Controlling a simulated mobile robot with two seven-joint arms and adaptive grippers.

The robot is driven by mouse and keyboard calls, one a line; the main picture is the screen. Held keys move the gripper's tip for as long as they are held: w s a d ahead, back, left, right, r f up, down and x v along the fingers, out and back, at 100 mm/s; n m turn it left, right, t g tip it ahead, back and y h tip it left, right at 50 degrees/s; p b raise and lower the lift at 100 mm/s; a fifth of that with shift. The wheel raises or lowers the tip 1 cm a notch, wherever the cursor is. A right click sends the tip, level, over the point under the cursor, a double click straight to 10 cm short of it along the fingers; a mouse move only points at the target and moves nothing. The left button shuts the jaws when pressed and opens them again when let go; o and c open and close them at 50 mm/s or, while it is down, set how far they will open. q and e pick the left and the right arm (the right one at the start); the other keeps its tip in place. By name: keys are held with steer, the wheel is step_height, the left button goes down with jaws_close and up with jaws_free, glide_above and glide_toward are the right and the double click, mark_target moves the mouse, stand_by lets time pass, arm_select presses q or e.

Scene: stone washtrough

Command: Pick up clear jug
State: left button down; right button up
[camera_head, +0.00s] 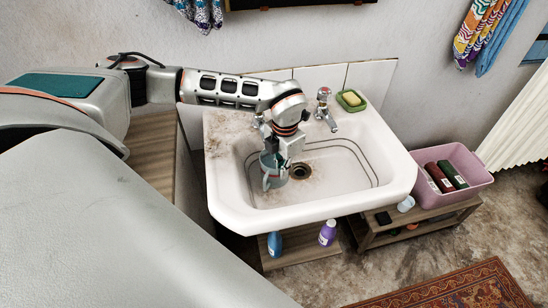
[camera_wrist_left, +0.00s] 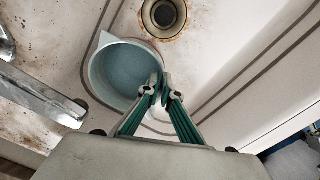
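The clear jug (camera_head: 272,170) is a see-through, bluish-grey vessel in the left part of the white sink basin (camera_head: 340,150). In the left wrist view the jug (camera_wrist_left: 122,70) is seen from above, its round mouth open and its spout pointing to the upper left. My left gripper (camera_head: 283,156) reaches down into the basin over the jug. In the wrist view its green fingers (camera_wrist_left: 163,80) are close together at the jug's right-hand wall, pinching the rim. Whether the jug touches the basin floor cannot be told. My right gripper is not in view.
The drain (camera_head: 301,171) is right of the jug. Two taps, one at the back (camera_head: 325,108), and a green soap dish (camera_head: 351,100) stand on the sink's back ledge. A pink crate (camera_head: 470,190) with bottles is at right. Blue (camera_head: 274,244) and purple (camera_head: 327,233) bottles stand below.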

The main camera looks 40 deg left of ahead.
arm_select(q)
steer(key=shift+r, duration=0.1)
stand_by(0.3)
steer(key=shift+w+r, duration=0.1)
steer(key=shift+r, duration=0.35)
steer(key=shift+s+d+r, duration=0.1)
steer(key=shift+s+d, duration=0.15)
steer(key=s+d, duration=0.2)
steer(key=d, duration=0.1)
steer(key=s+d, duration=0.2)
steer(key=s, duration=0.1)
steer(key=shift+d, duration=0.4)
step_height(320, 180, up, 24)
steer(key=p, duration=0.7)
stand_by(0.5)
steer(key=shift+w+a, duration=0.1)
